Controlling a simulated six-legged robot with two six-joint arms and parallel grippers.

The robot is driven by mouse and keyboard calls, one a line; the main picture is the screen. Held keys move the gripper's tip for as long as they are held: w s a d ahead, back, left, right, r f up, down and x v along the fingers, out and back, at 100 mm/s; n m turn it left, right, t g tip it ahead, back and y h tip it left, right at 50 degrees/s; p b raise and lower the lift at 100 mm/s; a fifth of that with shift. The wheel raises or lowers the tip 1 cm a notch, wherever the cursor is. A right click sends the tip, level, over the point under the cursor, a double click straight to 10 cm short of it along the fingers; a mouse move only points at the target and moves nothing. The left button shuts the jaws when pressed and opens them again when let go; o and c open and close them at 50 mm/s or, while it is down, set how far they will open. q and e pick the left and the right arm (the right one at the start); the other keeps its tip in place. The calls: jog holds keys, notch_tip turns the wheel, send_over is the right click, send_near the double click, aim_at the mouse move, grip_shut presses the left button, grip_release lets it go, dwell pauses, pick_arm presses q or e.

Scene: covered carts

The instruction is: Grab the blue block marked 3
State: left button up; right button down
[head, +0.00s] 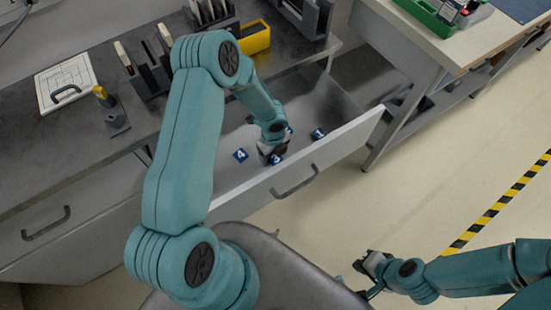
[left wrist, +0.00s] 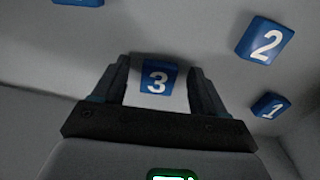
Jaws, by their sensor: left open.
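The blue block marked 3 (left wrist: 158,78) lies on the floor of an open drawer. In the left wrist view it sits between the two spread fingers of my left gripper (left wrist: 160,85), with a gap on each side. In the head view the block (head: 277,159) shows just beside the left gripper (head: 269,153), which reaches down into the drawer. My left gripper is open and empty. My right gripper (head: 364,273) is outside the drawer at the lower right, away from the blocks; its jaw opening is not clear.
Blue blocks marked 4 (head: 240,155), 1 (left wrist: 270,106) and 2 (left wrist: 263,40) lie apart in the same drawer. The drawer front (head: 300,175) with its handle stands close to my left gripper. A worktop with racks and a yellow bin (head: 256,38) is behind.

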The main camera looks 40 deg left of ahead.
pick_arm(q)
jog(key=shift+s+d, duration=0.1)
jog(key=shift+c, duration=0.3)
jog(key=c, duration=1.1)
